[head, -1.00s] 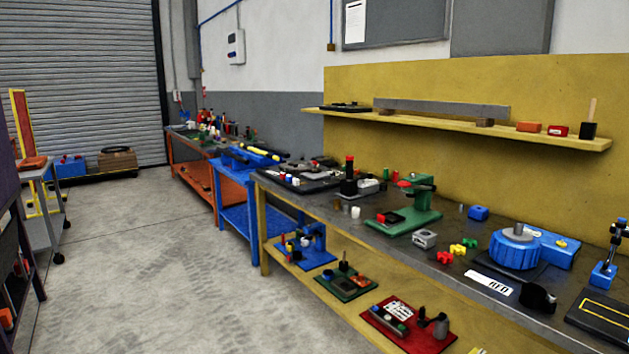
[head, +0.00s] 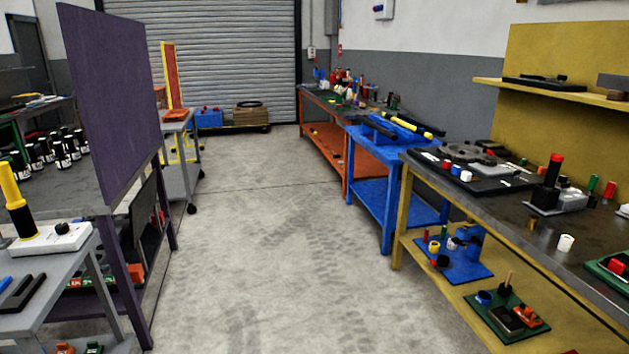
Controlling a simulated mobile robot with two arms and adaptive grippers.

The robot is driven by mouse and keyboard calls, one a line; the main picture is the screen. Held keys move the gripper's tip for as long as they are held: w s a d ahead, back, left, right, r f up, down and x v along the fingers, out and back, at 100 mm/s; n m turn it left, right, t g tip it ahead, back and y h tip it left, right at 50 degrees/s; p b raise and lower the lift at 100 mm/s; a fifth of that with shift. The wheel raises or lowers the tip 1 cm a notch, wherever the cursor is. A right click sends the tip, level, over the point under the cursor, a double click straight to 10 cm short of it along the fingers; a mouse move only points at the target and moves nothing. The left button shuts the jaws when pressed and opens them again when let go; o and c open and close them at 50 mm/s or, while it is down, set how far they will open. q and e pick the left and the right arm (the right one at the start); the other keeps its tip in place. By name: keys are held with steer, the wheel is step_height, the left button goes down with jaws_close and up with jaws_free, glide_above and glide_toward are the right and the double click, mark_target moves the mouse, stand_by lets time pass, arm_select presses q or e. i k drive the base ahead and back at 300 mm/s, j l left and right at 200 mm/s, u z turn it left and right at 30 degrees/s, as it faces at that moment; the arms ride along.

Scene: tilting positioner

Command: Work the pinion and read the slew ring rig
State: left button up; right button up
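Neither of my grippers shows in the head view.
A wide concrete aisle (head: 265,235) is clear ahead, up to the roller shutter (head: 228,60). A blue bench (head: 385,190) and an orange bench (head: 325,150) stand along the right. A purple panel (head: 110,100) and a grey cart (head: 45,275) stand on the left.

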mark_target(489, 160)
steer(key=i+j, duration=0.1)
steer(key=i, duration=1.25)
steer(key=i+j, duration=0.15)
steer(key=i, duration=0.55)
steer(key=l+z, duration=0.05)
